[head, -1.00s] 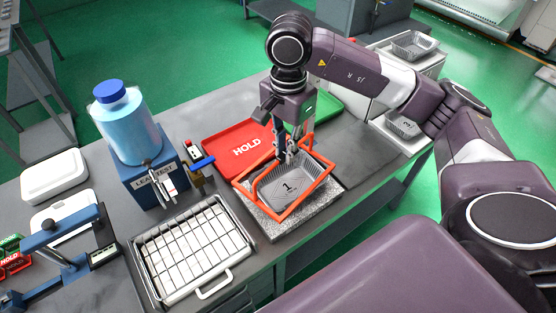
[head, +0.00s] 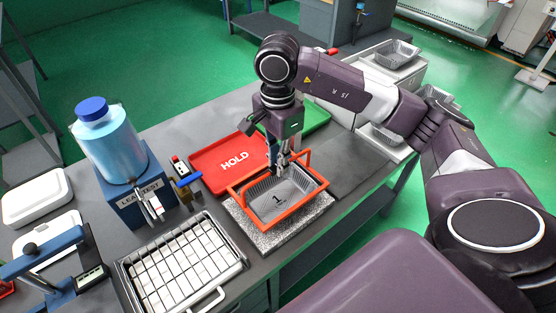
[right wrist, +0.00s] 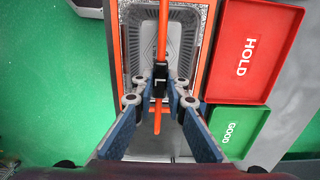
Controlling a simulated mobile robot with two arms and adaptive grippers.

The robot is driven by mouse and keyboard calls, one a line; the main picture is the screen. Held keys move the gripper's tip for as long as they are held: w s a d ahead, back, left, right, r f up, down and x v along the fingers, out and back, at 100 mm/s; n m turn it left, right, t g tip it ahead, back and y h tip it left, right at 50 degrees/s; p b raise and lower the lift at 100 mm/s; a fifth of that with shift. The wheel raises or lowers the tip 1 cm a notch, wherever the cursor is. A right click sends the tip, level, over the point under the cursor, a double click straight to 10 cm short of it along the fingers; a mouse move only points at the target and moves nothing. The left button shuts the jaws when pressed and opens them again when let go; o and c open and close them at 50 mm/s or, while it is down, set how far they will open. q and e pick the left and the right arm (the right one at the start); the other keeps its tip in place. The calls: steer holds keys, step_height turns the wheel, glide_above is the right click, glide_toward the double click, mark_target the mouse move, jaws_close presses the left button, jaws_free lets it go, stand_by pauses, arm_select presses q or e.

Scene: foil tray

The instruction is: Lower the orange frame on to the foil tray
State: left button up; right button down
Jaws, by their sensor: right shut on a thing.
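The orange frame (head: 305,209) has a raised handle, and my right gripper (head: 281,165) is shut on that handle. In the right wrist view the fingertips (right wrist: 159,84) close on the orange handle bar (right wrist: 163,38). The foil tray (head: 262,193), marked 1, lies inside the frame's outline on a speckled slab (head: 253,233). The frame's bars run around the tray's rim in the head view. I cannot tell whether the frame touches the tray or hovers just above it. My left gripper is not in view.
A red HOLD tray (head: 214,174) lies behind and left of the frame, with a green tray (head: 312,116) beyond it. A leak test stand (head: 139,197) and a wire rack (head: 160,270) are at the left. The bench right of the slab is clear.

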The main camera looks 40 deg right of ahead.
stand_by(0.8)
steer(key=shift+f+b, duration=0.6)
steer(key=shift+b, duration=0.3)
stand_by(0.3)
steer(key=c, duration=1.8)
jaws_free()
steer(key=shift+c, duration=0.2)
step_height(320, 180, up, 12)
